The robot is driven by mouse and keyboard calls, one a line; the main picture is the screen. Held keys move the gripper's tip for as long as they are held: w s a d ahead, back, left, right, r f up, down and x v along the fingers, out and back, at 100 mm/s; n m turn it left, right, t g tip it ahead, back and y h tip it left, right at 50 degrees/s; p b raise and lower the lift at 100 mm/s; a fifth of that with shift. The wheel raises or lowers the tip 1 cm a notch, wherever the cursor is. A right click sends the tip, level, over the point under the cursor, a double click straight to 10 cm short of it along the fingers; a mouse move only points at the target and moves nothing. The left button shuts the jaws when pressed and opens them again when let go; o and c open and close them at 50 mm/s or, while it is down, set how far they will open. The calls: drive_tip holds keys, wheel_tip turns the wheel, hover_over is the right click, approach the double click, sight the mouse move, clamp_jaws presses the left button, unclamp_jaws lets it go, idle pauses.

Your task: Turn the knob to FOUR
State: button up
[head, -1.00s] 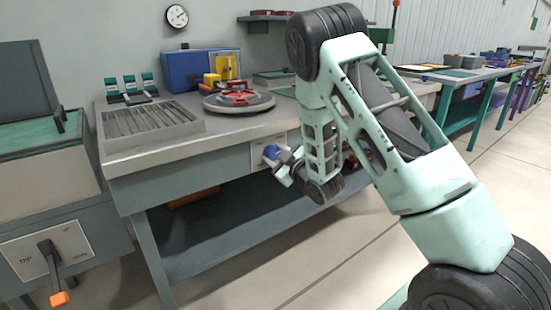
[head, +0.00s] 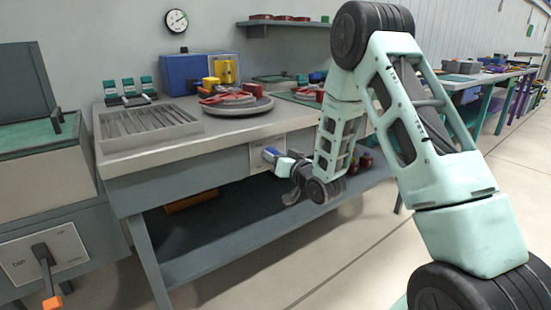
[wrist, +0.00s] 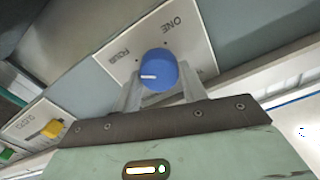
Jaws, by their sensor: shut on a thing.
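The blue knob (wrist: 158,70) sits on a pale plate (wrist: 185,38) on the front of the workbench. In the wrist view the words ONE and FOUR show on the plate, and a white mark on the knob's face points left, below the word FOUR. My gripper (wrist: 158,88) is shut on the knob, one finger on each side. In the head view the knob (head: 270,154) shows at the bench front with my gripper (head: 277,160) at it. The rest of the plate's lettering is hidden or too small to read.
The bench top holds a slotted tray (head: 150,128), a round turntable (head: 238,105) with red parts, and a blue box (head: 187,74). A yellow knob (wrist: 52,128) is left in the wrist view.

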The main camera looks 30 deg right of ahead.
drive_tip(key=shift+f+m, duration=0.15)
drive_tip(key=shift+m, duration=0.95)
drive_tip(key=o, duration=1)
drive_tip(key=shift+s+d+p, duration=0.15)
drive_tip(key=shift+s+p, duration=2.65)
drive_tip(key=shift+s, duration=1.6)
drive_tip(key=shift+s+d+p, duration=0.15)
drive_tip(key=shift+s+p, duration=2.65)
drive_tip(key=shift+s, duration=1.55)
